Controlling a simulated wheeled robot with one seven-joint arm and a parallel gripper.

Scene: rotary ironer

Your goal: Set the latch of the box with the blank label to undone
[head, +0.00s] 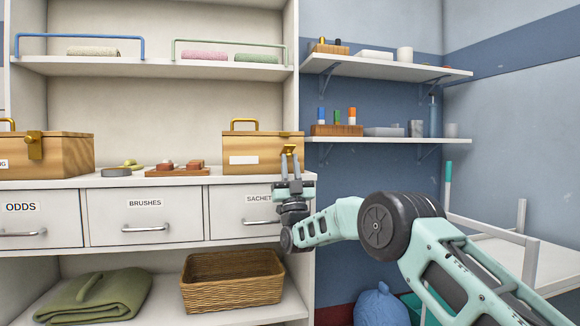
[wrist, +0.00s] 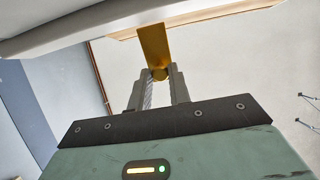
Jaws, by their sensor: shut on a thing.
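The wooden box with the blank white label (head: 243,160) stands on the shelf counter at the right end, lid down, with a brass handle on top. Its brass latch (head: 289,150) is on the front, to the right of the label. My gripper (head: 289,182) is at the box front, just below the latch. In the wrist view the gripper (wrist: 160,78) is shut on the lower end of the brass latch plate (wrist: 154,48). The gripper hides the lower part of the latch in the head view.
Another wooden box (head: 62,155) with a brass latch stands at the left. Brushes (head: 180,167) and rounded items lie between the boxes. Labelled drawers (head: 145,217) are below the counter. Wall shelves (head: 385,138) with small items are at the right.

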